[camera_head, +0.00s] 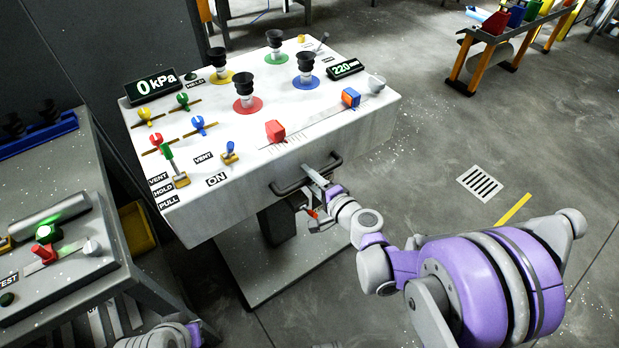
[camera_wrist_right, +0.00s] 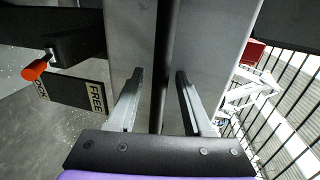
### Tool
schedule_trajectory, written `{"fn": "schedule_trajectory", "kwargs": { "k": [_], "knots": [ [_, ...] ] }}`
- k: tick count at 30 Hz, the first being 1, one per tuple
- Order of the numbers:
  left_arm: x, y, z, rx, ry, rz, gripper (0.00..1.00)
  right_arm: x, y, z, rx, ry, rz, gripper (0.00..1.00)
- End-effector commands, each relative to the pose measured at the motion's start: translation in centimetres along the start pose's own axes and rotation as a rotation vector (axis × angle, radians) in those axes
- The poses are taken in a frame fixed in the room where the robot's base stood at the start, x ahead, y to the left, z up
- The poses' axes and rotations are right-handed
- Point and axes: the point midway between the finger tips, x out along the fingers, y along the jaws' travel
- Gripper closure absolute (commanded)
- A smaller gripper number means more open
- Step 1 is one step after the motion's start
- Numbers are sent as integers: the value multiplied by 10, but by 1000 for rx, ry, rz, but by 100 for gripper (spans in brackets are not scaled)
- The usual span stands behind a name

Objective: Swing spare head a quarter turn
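The spare head (camera_head: 360,118) is a white, box-like panel on a dark post, with several black suction cups on top. A black bar handle (camera_head: 287,188) runs along its front face. My right gripper (camera_head: 315,177) is at the right part of this handle. In the right wrist view, its two fingers (camera_wrist_right: 160,80) stand apart, with the dark handle bar (camera_wrist_right: 164,40) between them and a gap beside the left finger. An orange-knobbed lever (camera_wrist_right: 36,69) sits by a plate reading FREE (camera_wrist_right: 95,97) and a partly hidden second word. My left gripper is out of view.
A grey bench (camera_head: 35,185) with a test box stands close at the left. An orange-legged rack (camera_head: 480,68) stands at the back right.

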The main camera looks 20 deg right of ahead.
Motion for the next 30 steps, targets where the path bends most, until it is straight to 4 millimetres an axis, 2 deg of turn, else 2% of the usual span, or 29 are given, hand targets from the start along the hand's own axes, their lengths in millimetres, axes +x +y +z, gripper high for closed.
{"fn": "schedule_trajectory", "kwargs": {
  "k": [1,6,8,30],
  "knots": [
    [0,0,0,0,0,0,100,0,0,0,0,0,0,60],
    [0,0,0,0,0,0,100,0,0,0,0,0,0,91],
    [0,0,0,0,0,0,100,0,0,0,0,0,0,100],
    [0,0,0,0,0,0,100,0,0,0,0,0,0,100]
  ]
}}
